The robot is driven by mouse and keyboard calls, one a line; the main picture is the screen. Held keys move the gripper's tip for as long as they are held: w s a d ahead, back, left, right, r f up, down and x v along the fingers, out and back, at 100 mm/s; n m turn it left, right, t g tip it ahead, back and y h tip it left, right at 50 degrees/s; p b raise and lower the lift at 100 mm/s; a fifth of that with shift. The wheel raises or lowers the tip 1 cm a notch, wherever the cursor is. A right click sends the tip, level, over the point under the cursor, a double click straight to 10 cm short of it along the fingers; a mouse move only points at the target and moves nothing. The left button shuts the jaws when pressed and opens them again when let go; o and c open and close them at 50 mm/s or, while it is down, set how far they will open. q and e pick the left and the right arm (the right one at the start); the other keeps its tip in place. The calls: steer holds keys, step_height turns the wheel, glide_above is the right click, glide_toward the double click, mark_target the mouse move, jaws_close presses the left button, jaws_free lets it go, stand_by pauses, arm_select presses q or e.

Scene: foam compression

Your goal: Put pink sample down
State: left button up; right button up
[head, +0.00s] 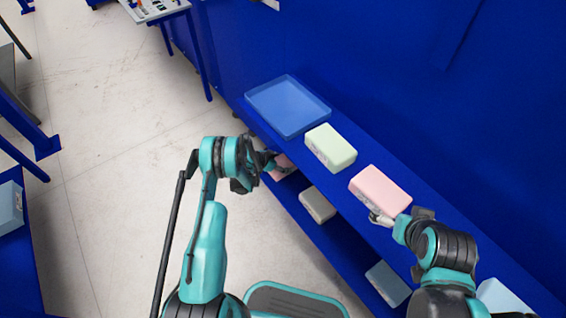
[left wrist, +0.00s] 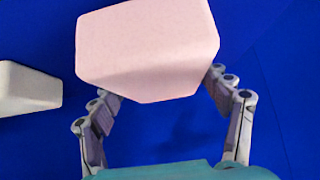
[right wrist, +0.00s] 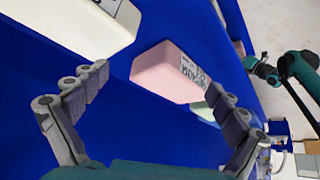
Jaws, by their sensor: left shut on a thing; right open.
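One pink sample (head: 281,168) is at the lower shelf, partly hidden by the top shelf's edge. My left gripper (head: 267,163) is shut on it. In the left wrist view this pink sample (left wrist: 148,45) sits between the two fingers, over a blue surface; whether it touches the shelf I cannot tell. A second pink sample (head: 381,190) lies on the top shelf; it also shows, with printing on its side, in the right wrist view (right wrist: 168,72). My right gripper (head: 378,218) is open beside its near side, fingers apart.
The blue shelf unit's top (head: 440,228) also carries a pale green sample (head: 331,148) and an empty blue tray (head: 288,105). On the lower shelf are a grey-white sample (head: 318,204) and a pale blue one (head: 388,284). A blue wall stands right behind the shelf.

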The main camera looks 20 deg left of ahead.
arm_select(q)
steer(key=o, duration=0.9)
steer(key=v, duration=1.2)
steer(key=shift+s, duration=0.1)
